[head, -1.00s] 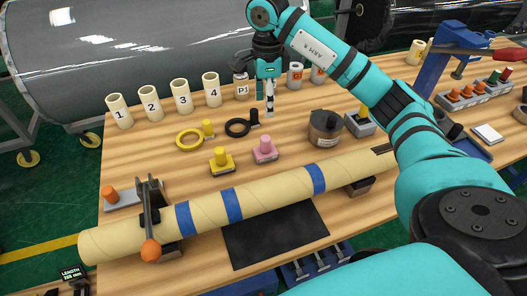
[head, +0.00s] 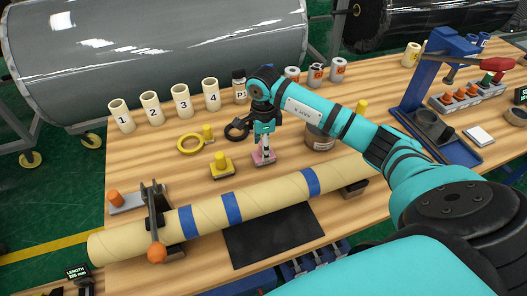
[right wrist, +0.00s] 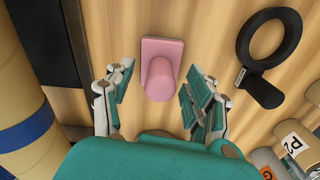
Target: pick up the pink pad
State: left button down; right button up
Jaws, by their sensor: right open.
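The pink pad (right wrist: 162,50) is a pink square base with a rounded knob on top, resting on the wooden table. In the right wrist view it lies between and a little beyond my open right fingers (right wrist: 155,100), not touching them. In the head view my right gripper (head: 265,150) is right over the pink pad (head: 264,159) and hides its knob. My left gripper does not show.
A yellow pad (head: 222,168) sits just left of the pink one. A long cardboard tube with blue bands (head: 270,193) lies in front. A black ring (right wrist: 270,45) is behind the pad, and a metal canister (head: 318,138) stands to its right.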

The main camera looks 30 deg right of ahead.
grip_shut()
dwell(0.4)
notch_tip(320, 180, up, 9)
jog(key=b, duration=0.2)
jog(key=shift+w+r+b, duration=0.1)
jog(key=shift+b, duration=0.2)
jog(key=shift+r, duration=0.4)
